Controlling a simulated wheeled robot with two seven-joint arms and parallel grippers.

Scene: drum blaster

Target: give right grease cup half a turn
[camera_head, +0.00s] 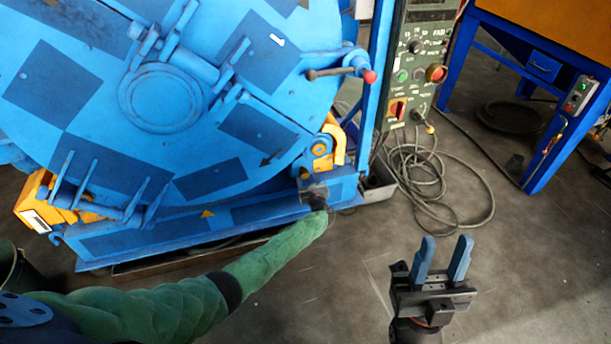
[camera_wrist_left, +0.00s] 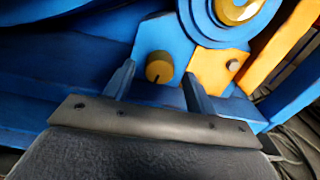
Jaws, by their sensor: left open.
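The right grease cup (camera_wrist_left: 159,69) is a small round brass-coloured knob with a dark mark on its face, on a blue bracket in the left wrist view. My left gripper (camera_wrist_left: 158,72) is open, with one finger on each side of the cup in that picture. I cannot tell whether the fingers touch it. In the head view my left gripper (camera_head: 314,195) is at the lower right corner of the blue drum machine (camera_head: 160,95), and I cannot make out the cup there. My right gripper (camera_head: 442,257) is open and empty above the floor.
A yellow bracket (camera_wrist_left: 216,68) and a blue roller with a brass centre (camera_wrist_left: 238,10) are close beside the cup. A control panel (camera_head: 415,65) stands to the right, with coiled cables (camera_head: 440,190) on the floor below. The floor around my right gripper is clear.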

